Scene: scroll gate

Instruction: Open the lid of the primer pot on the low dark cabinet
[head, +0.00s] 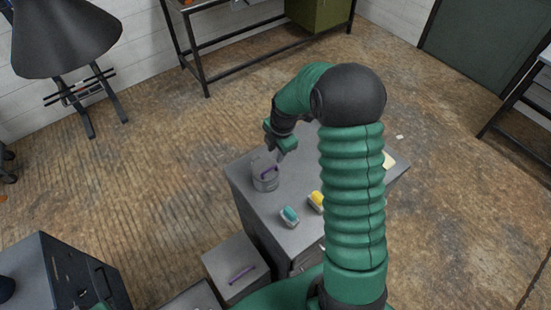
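The primer pot (265,183) looks like a small grey round pot with a purple handle (269,172) on top. It stands near the left edge of the grey-topped, dark-sided low cabinet (240,185). I cannot tell from this angle whether its lid is raised. My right gripper (279,151) is just above and beyond the pot, apart from the purple handle as far as I can see. Its fingers are small and partly hidden, so their opening is unclear. My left gripper is out of view.
A teal-topped item (289,215) and a yellow-topped item (317,200) lie on the cabinet nearer me. A grey box with a purple handle (243,274) stands by its near left side. A dark cabinet (65,272) is at lower left. My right arm hides the cabinet's right part.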

